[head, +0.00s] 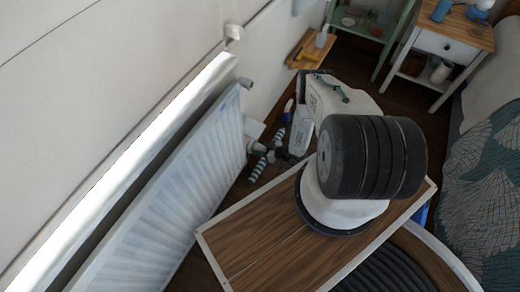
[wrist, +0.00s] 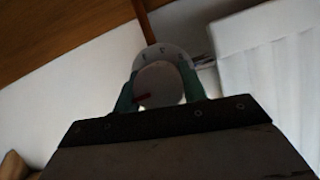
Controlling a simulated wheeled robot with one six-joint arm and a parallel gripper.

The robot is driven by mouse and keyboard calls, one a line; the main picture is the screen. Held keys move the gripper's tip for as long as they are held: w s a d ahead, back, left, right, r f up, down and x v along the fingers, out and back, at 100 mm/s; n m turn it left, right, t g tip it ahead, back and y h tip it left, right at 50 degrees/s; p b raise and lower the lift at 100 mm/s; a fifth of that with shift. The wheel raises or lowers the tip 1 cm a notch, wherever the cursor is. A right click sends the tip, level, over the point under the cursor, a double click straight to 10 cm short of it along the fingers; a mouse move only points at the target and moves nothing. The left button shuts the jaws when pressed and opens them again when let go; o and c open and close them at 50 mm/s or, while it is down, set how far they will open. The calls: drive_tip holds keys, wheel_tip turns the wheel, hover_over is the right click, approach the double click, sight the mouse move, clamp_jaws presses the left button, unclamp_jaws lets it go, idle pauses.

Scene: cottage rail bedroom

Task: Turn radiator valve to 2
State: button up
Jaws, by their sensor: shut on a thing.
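The radiator valve is a round white knob (wrist: 160,86) with a pale numbered collar (wrist: 160,52) behind it, in the middle of the wrist view. A short red mark shows on the knob's face, left of its centre; the collar's numbers are too blurred to read surely. My gripper (wrist: 159,88) is shut on the knob, one greenish finger on each side. In the head view the valve (head: 252,147) is small and partly hidden at the radiator's right end, beside my gripper (head: 268,152). The white ribbed radiator (head: 165,190) also fills the right of the wrist view (wrist: 265,70).
A pale ledge (head: 130,165) runs along the wall above the radiator. A green shelf stand (head: 378,38) and a white bedside table (head: 440,45) stand at the back right, beside the bed (head: 485,190). Some dark floor is bare between them and my arm.

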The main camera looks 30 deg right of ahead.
sight(265, 150)
drive_tip(key=m+y, duration=0.2)
drive_tip(key=m, duration=0.1)
drive_tip(key=shift+g, duration=0.4)
drive_tip(key=shift+m, duration=0.3)
drive_tip(key=o, duration=1)
drive_tip(key=shift+v, duration=3.95)
